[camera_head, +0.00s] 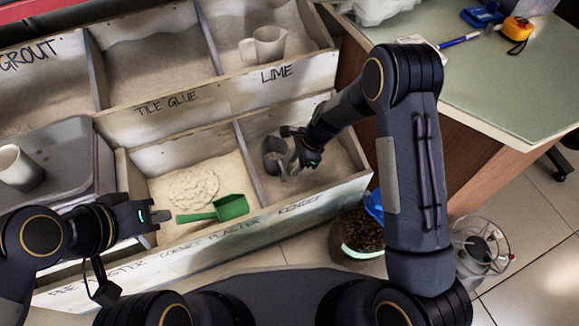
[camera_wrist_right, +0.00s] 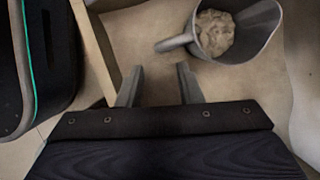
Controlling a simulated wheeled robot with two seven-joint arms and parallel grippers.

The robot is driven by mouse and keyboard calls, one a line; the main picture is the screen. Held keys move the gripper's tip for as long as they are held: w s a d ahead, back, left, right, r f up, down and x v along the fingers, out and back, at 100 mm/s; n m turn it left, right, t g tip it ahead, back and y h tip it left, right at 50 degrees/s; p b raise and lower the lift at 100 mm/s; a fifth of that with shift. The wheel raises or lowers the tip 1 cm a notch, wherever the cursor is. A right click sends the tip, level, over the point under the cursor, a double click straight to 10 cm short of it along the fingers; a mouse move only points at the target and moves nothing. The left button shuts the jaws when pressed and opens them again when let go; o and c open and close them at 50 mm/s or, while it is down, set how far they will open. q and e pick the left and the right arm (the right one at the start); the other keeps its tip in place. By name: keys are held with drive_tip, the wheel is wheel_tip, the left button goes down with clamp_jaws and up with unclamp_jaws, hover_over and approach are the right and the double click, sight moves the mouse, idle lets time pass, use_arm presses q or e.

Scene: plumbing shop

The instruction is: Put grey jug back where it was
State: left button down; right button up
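The grey jug (camera_head: 273,156) stands in the lower right bin, marked RENDER. The right wrist view shows the jug (camera_wrist_right: 262,42) at the upper right, with pale lumpy material inside and its handle (camera_wrist_right: 177,42) pointing left. My right gripper (camera_wrist_right: 158,82) is open and empty; its two fingers are apart, just short of the handle and not around it. In the head view the right gripper (camera_head: 291,153) is in the same bin, close beside the jug and partly covering it. My left gripper (camera_head: 150,213) is at the left of the plaster bin, with nothing visible in it.
A green scoop (camera_head: 231,206) lies on pale powder in the plaster bin. A beige jug (camera_head: 265,45) stands in the LIME bin. A cup (camera_head: 18,168) sits on a grey tray (camera_head: 62,150) at left. Wooden bin walls surround the right gripper. A green-topped table (camera_head: 490,85) stands right.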

drive_tip(key=p+v, duration=0.1)
drive_tip(key=v, duration=0.4)
drive_tip(key=shift+r+p, duration=0.15)
drive_tip(key=shift+p, duration=0.2)
